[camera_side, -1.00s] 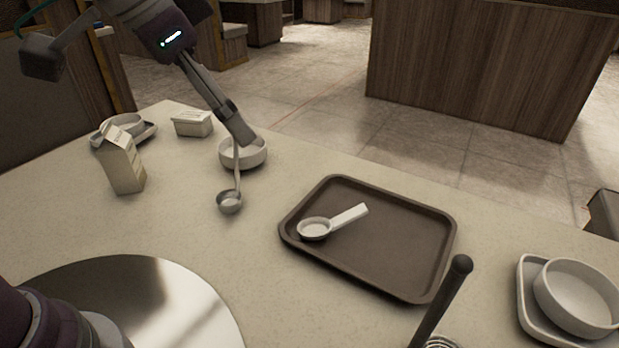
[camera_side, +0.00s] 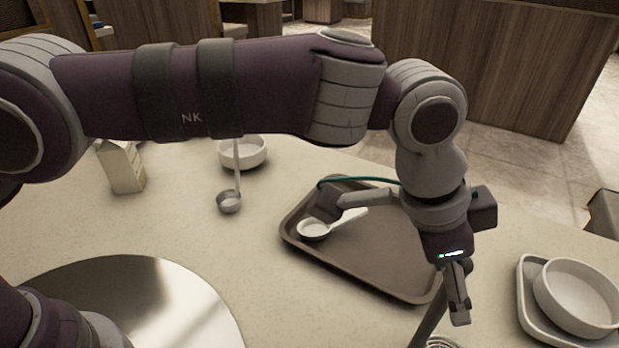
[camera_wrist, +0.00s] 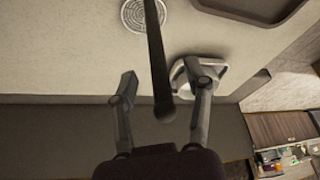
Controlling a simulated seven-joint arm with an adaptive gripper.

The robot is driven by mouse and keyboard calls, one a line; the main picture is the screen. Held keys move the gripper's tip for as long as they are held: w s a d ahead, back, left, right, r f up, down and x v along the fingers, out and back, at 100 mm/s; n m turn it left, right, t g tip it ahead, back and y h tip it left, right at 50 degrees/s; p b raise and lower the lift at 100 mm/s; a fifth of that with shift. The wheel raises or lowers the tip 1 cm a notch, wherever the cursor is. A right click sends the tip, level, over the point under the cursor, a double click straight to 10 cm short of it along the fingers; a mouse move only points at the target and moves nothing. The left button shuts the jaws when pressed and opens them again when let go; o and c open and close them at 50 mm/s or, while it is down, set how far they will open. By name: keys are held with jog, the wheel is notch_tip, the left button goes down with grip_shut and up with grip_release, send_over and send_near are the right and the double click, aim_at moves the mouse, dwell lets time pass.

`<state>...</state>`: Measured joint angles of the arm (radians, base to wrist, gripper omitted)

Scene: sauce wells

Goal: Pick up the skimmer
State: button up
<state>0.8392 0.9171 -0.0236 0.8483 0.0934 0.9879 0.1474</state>
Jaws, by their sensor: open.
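The skimmer has a dark rod handle (camera_side: 429,322) leaning up from the counter, and a round perforated head (camera_wrist: 146,14). In the side view its upper handle is hidden behind my gripper (camera_side: 457,300), and its head is cut by the bottom edge. In the wrist view my gripper (camera_wrist: 165,88) is open, pointing downward over the scene. The handle's knobbed end appears between the two spread fingers, with nothing clamped. I cannot tell whether a finger touches it.
A brown tray (camera_side: 300,252) holding a white measuring scoop (camera_side: 313,230) lies behind my gripper. A white bowl (camera_side: 578,298) on a square dish stands to the right. A ladle (camera_side: 229,202), white bowl (camera_side: 243,154) and carton (camera_side: 122,168) are left.

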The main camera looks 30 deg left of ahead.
jog(key=shift+w+d+f, duration=0.1)
jog(key=shift+d+f, duration=0.05)
jog(key=shift+f, duration=0.2)
grip_shut()
jog(key=shift+r, duration=0.1)
